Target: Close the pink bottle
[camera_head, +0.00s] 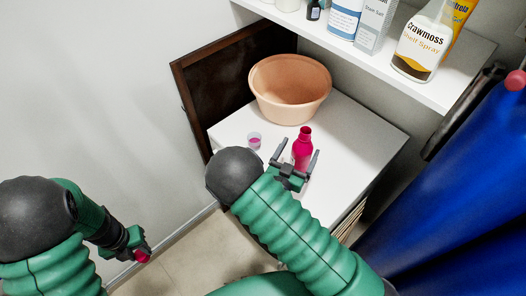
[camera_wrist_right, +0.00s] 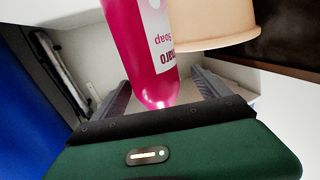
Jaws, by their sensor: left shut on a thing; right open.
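The pink bottle (camera_head: 303,146) stands upright on the white cabinet top, its neck showing no cap. My right gripper (camera_head: 297,156) is open, with one finger on each side of the bottle. The right wrist view shows the bottle (camera_wrist_right: 140,45), its label upside down, between the spread fingers (camera_wrist_right: 160,92); I cannot tell whether they touch it. My left gripper (camera_head: 137,247) is low at the left, away from the cabinet and over the floor. It is shut on a small pinkish-red cap (camera_head: 142,256), partly hidden by the fingers.
A small clear cup with pink contents (camera_head: 254,141) stands left of the bottle. A peach basin (camera_head: 290,90) is behind it. A white shelf (camera_head: 455,88) with bottles, including a spray bottle (camera_head: 418,52), overhangs the right. Blue cloth (camera_head: 455,190) hangs at right.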

